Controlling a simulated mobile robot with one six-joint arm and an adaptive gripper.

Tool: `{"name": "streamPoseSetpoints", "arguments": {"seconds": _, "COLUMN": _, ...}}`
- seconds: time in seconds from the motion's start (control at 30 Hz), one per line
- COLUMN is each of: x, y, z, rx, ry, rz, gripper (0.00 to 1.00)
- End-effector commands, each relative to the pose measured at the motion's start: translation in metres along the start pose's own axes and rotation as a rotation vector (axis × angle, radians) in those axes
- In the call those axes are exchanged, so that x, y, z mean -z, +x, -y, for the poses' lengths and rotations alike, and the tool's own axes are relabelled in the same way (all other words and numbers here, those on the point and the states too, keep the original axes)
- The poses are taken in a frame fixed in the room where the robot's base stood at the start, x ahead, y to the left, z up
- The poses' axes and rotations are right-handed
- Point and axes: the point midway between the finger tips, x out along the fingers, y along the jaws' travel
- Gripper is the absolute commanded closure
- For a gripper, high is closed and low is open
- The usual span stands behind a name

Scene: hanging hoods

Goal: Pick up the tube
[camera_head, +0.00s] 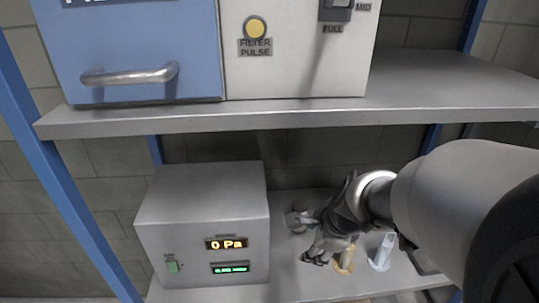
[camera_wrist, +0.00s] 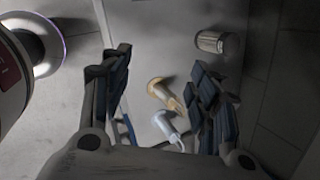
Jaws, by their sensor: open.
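Two slim tube-like pieces with flared round feet stand on the lower shelf, an amber one (camera_head: 345,259) and a pale bluish-white one (camera_head: 382,252). I cannot tell which is the tube. In the wrist view the amber piece (camera_wrist: 160,92) and the white piece (camera_wrist: 169,131) show below and between my fingers, the amber one nearer the middle. My gripper (camera_head: 309,241) is open and empty, left of and above the amber piece in the head view. It also shows in the wrist view (camera_wrist: 160,78), with its right finger close beside both pieces in the picture. Contact is not visible.
A grey box (camera_head: 202,222) reading "0 Pa" stands left of my gripper. An upper shelf (camera_head: 290,114) carries a blue-and-white cabinet overhead. A metallic cylinder (camera_wrist: 218,42) stands at the wrist view's upper right. Blue posts (camera_head: 60,160) edge the rack.

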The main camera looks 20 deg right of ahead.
Motion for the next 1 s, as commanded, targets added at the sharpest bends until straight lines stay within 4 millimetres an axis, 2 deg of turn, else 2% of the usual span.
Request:
{"name": "streamPoseSetpoints", "arguments": {"seconds": 0.03, "x": 0.017, "y": -0.004, "z": 0.019, "rx": 0.0, "ry": 0.236, "rz": -0.025, "gripper": 0.44}}
{"name": "streamPoseSetpoints", "arguments": {"seconds": 0.1, "x": 0.041, "y": 0.003, "z": 0.037, "rx": 0.024, "ry": 0.545, "rz": -0.052, "gripper": 0.44}}
{"name": "streamPoseSetpoints", "arguments": {"seconds": 0.2, "x": 0.075, "y": 0.011, "z": 0.052, "rx": 0.063, "ry": 0.912, "rz": -0.089, "gripper": 0.44}}
{"name": "streamPoseSetpoints", "arguments": {"seconds": 0.3, "x": 0.102, "y": 0.018, "z": 0.059, "rx": 0.1, "ry": 1.174, "rz": -0.117, "gripper": 0.44}}
{"name": "streamPoseSetpoints", "arguments": {"seconds": 0.4, "x": 0.118, "y": 0.023, "z": 0.061, "rx": 0.128, "ry": 1.329, "rz": -0.132, "gripper": 0.44}}
{"name": "streamPoseSetpoints", "arguments": {"seconds": 0.57, "x": 0.129, "y": 0.042, "z": 0.059, "rx": 0.141, "ry": 1.405, "rz": -0.14, "gripper": 0.44}}
{"name": "streamPoseSetpoints", "arguments": {"seconds": 1.0, "x": 0.144, "y": 0.128, "z": 0.06, "rx": 0.141, "ry": 1.398, "rz": -0.139, "gripper": 0.44}}
